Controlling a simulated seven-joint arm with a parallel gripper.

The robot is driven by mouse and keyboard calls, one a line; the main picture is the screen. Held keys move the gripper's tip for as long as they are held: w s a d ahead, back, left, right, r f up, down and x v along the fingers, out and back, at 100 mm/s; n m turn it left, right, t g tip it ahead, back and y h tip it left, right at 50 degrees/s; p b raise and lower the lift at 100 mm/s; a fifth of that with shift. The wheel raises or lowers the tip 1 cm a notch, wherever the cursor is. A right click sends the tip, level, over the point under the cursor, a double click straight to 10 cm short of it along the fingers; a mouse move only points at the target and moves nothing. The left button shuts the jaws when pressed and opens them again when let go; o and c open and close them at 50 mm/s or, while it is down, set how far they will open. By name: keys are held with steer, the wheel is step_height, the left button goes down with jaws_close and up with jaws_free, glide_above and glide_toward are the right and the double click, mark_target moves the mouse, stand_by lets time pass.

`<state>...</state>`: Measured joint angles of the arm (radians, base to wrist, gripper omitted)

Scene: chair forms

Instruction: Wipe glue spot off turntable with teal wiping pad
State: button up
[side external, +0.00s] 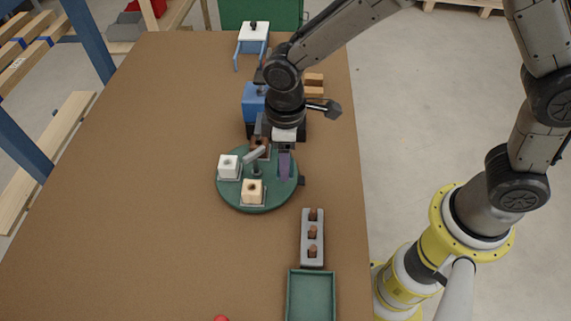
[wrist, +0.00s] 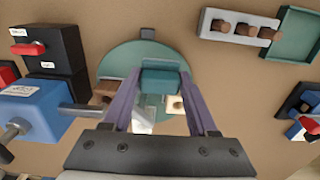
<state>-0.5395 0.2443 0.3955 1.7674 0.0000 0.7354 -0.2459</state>
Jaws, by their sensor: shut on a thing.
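The teal wiping pad (wrist: 162,78) sits between the two purple fingers of my gripper (wrist: 160,85) in the wrist view, and the jaws are shut on it. In the side view my gripper (side external: 284,165) points down over the right rear part of the green turntable (side external: 230,197). The pad is hidden there, and I cannot tell whether it touches the disc. The turntable also shows behind the pad in the wrist view (wrist: 135,52). No glue spot can be made out; the pad and fingers cover part of the disc.
The turntable carries a white block (side external: 229,167), a beige block (side external: 252,191) and a brown block (side external: 260,148). A blue machine (side external: 253,102) stands behind it. A grey peg rack (side external: 312,250) and green tray (side external: 311,275) are in front. The table's left side is clear.

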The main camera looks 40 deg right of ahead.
steer(key=shift+r, duration=1.5)
